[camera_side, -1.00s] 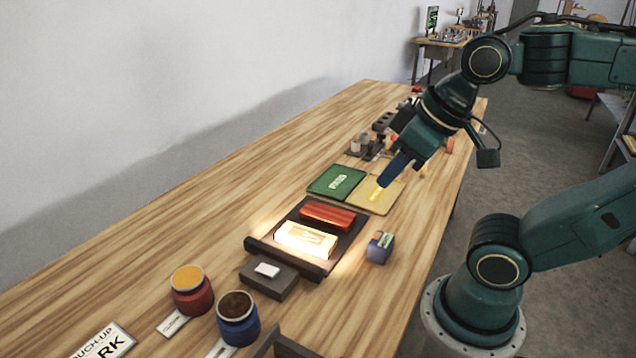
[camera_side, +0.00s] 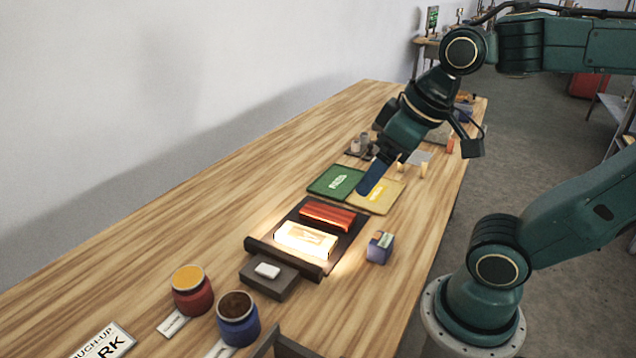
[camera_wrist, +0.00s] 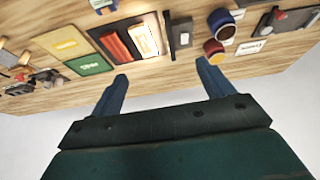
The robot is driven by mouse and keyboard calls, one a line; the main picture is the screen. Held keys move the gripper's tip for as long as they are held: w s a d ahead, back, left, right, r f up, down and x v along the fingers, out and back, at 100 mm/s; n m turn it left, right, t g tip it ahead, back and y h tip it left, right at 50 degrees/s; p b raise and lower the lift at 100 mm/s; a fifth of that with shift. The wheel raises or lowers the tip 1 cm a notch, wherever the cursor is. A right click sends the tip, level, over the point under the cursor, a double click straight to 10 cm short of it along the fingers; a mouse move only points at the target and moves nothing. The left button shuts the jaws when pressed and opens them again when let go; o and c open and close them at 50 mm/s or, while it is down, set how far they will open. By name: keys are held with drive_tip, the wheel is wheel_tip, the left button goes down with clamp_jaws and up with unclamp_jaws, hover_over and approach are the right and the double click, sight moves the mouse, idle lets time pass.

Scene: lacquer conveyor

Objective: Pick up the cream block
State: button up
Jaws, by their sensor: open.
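The cream block (camera_side: 305,239) lies under bright light on a dark conveyor bed (camera_side: 344,242), beside a red-orange block (camera_side: 327,215). In the wrist view the cream block (camera_wrist: 145,41) shows near the top, ahead of and between my fingertips. My gripper (camera_side: 363,190) has blue fingers, is open and empty, and points down in the air beyond the conveyor. In the wrist view my gripper (camera_wrist: 162,71) has its two fingers wide apart, with nothing between them.
A green pad (camera_side: 336,182) and a yellow pad (camera_side: 375,197) lie behind the conveyor. A blue-purple box (camera_side: 380,247) stands at its right. A red jar (camera_side: 191,292) and a blue jar (camera_side: 238,320) stand in front. The table's left side is clear.

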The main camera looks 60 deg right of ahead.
drive_tip(key=w+d+f+g, duration=0.2)
drive_tip(key=w+f, duration=0.4)
drive_tip(key=w, duration=0.3)
drive_tip(key=w+d+f+g, duration=0.3)
drive_tip(key=w+d+f, duration=0.2)
drive_tip(key=w, duration=0.5)
drive_tip(key=shift+d+f+n, duration=0.25)
drive_tip(key=shift+f+n, duration=0.05)
drive_tip(key=shift+f, duration=0.55)
hover_over(304, 235)
wheel_tip(304, 235, down, 9)
drive_tip(key=shift+s+d+r, duration=0.15)
drive_tip(key=shift+r, duration=0.05)
drive_tip(key=shift+f, duration=0.15)
drive_tip(key=shift+f, duration=2.45)
